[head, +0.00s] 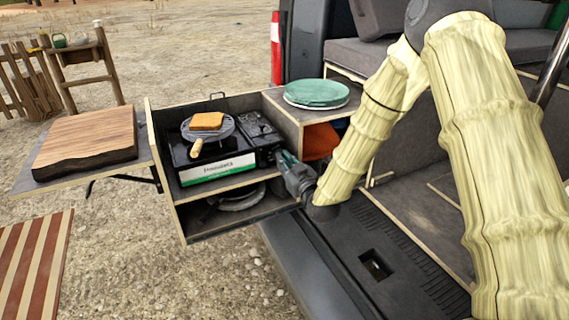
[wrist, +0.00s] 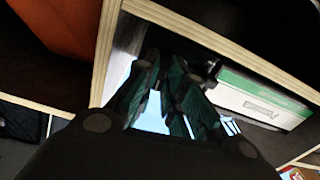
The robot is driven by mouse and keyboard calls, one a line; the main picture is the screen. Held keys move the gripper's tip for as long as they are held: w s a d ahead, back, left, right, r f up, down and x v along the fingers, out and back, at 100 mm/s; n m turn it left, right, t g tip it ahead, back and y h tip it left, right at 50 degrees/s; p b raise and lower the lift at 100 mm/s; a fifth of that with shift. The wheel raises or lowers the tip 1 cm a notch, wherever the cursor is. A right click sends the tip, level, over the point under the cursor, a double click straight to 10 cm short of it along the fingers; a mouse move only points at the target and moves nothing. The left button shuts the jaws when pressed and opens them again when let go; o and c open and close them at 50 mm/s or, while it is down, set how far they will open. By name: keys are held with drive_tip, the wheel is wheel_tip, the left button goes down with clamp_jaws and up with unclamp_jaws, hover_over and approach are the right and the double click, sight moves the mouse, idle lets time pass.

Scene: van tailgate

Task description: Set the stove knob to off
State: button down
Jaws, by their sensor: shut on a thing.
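The portable stove (head: 180,156) sits in a pull-out wooden unit at the van's tailgate, its white and green front label facing out. That labelled front also shows at the right of the wrist view (wrist: 262,98). My gripper (head: 281,158) is at the right end of the stove's front, where the knob is. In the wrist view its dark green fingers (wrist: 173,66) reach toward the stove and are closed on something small. The stove knob is hidden by the fingers, so its setting cannot be read.
A round grill with toast (head: 207,121) sits on the stove. A pan (head: 240,198) lies on the shelf below. Green plates (head: 317,93) stand on the cabinet top, with an orange item (head: 320,140) underneath. A wooden board (head: 88,142) lies on the left side table.

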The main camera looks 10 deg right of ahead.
drive_tip(key=shift+m, duration=0.7)
drive_tip(key=c, duration=1.5)
unclamp_jaws()
drive_tip(key=v, duration=1.2)
